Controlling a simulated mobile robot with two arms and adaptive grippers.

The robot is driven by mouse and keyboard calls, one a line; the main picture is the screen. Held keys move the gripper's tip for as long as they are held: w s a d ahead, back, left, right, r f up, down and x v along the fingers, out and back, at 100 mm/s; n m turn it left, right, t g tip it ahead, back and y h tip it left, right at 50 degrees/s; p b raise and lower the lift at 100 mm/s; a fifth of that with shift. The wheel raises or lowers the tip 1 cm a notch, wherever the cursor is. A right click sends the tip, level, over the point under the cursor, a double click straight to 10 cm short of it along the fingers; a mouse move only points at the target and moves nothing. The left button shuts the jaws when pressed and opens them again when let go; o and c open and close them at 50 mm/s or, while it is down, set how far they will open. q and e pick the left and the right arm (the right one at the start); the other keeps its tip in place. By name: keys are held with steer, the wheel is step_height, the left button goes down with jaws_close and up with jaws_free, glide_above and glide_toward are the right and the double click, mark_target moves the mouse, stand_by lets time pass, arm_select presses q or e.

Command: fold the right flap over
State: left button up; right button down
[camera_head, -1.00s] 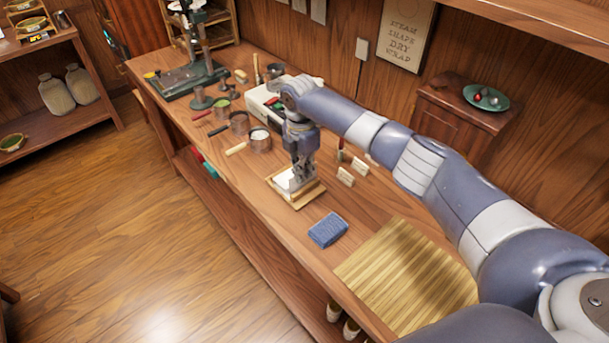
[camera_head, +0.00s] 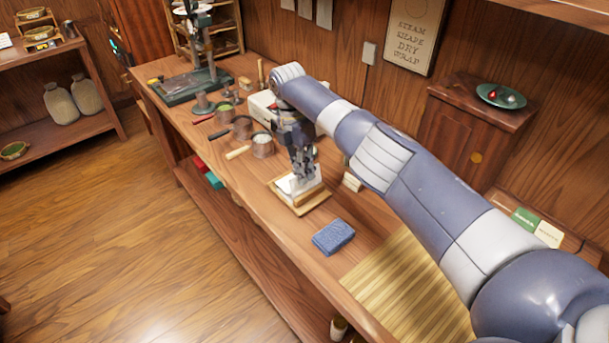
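A white paper wrapper (camera_head: 286,186) lies on a small wooden tray (camera_head: 302,208) on the workbench. My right gripper (camera_head: 303,178) points down over the tray, its fingertips at the paper. The fingers cover part of the wrapper, and a pale piece of it shows to the right of them. I cannot tell whether the fingers pinch the paper or only touch it, nor which flap is which. A tea cake is not clearly visible. My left gripper is out of view.
A folded blue cloth (camera_head: 333,237) lies just in front of the tray, and a slatted bamboo mat (camera_head: 400,295) lies nearer. Metal cups with handles (camera_head: 262,146) stand behind to the left. My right arm crosses the bench's right side.

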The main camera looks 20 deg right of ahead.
stand_by(0.4)
steer(key=c, duration=1.9)
jaws_free()
steer(key=v, duration=0.3)
steer(key=s+v, duration=0.1)
steer(key=v, duration=0.2)
steer(key=s+v, duration=0.1)
steer(key=v, duration=0.3)
steer(key=shift+d+r, duration=0.15)
steer(key=shift+d, duration=0.25)
